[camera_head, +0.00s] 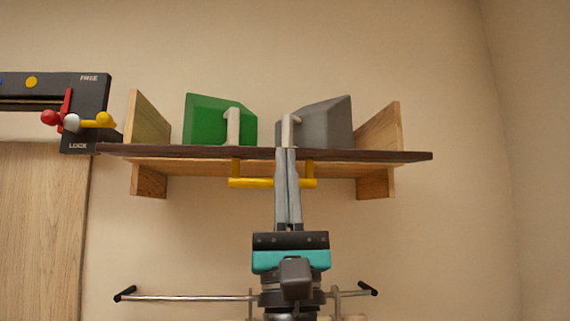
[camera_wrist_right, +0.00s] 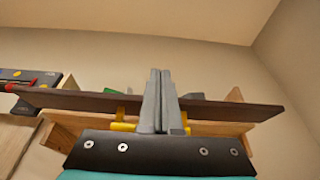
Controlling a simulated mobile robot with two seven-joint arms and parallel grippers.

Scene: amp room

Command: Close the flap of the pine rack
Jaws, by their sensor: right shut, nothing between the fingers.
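The pine rack (camera_head: 378,137) is on the wall, with pale side panels at both ends. Its dark brown flap (camera_head: 200,151) is seen nearly edge-on, lying roughly level across the rack's front. It also spans the right wrist view (camera_wrist_right: 220,108). A yellow bar handle (camera_head: 250,183) hangs below the flap. My right gripper (camera_head: 286,152) is shut and empty, pointing up in front of the flap and handle at mid-width. Its fingers hide part of both; I cannot tell whether they touch. My left gripper is not in view.
A green box (camera_head: 205,120) and a grey box (camera_head: 330,122), each with a pale handle, stand in the rack above the flap. A dark panel with coloured knobs (camera_head: 88,105) is close to the left end. A metal rail (camera_head: 190,298) runs below. The right wall is bare.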

